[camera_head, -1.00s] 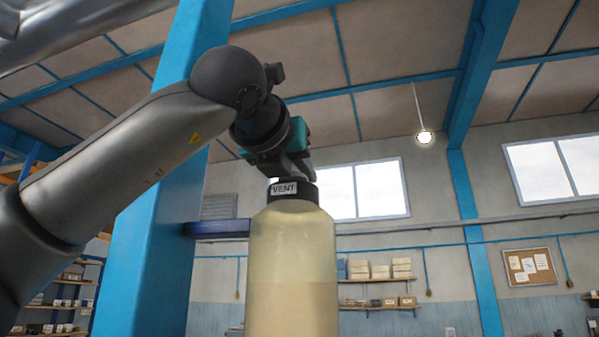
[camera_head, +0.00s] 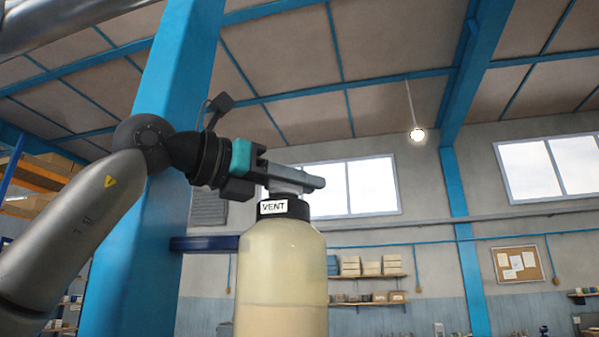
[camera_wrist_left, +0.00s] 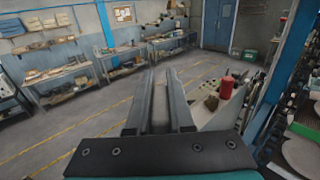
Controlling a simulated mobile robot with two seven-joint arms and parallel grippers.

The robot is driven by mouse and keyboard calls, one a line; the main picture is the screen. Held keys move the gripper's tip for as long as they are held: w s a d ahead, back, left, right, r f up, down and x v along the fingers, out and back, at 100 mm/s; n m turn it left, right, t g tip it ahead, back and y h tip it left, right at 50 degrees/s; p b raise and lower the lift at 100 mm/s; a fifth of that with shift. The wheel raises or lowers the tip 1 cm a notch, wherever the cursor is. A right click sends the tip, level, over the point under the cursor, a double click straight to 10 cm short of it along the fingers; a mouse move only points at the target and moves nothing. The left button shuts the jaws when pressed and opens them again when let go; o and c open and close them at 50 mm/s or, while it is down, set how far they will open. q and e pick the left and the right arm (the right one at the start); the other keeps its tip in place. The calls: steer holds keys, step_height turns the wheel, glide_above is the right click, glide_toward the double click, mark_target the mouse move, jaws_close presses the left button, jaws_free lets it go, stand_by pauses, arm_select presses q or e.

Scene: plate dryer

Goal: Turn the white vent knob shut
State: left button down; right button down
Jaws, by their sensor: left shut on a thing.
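The tall bottle (camera_head: 283,275) of pale yellowish liquid stands upright in the middle of the head view. Its dark cap (camera_head: 298,210) carries a white VENT label (camera_head: 273,207). My left gripper (camera_head: 312,182) lies almost level just above the cap, its fingers pointing right. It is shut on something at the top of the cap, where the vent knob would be. The fingers cover the knob, so I cannot make out its white body or its angle. In the left wrist view the two fingers (camera_wrist_left: 160,100) run parallel with a narrow gap. My right gripper is out of view.
A blue column (camera_head: 150,200) stands behind my left arm, with a dark blue bracket (camera_head: 205,243) reaching toward the bottle. Shelves with boxes (camera_head: 365,265) are on the far wall. A red canister (camera_wrist_left: 226,88) shows in the wrist view. Space right of the bottle is open.

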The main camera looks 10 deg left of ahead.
arm_select(q)
steer(key=shift+s+r+m+g+h+p, duration=0.15)
steer(key=shift+m+g+h+p, duration=0.15)
steer(key=shift+m+g+h, duration=0.25)
steer(key=c, duration=0.8)
jaws_free()
steer(key=shift+d, duration=0.1)
steer(key=b+v, duration=0.2)
steer(key=v, duration=1.3)
steer(key=shift+c, duration=0.3)
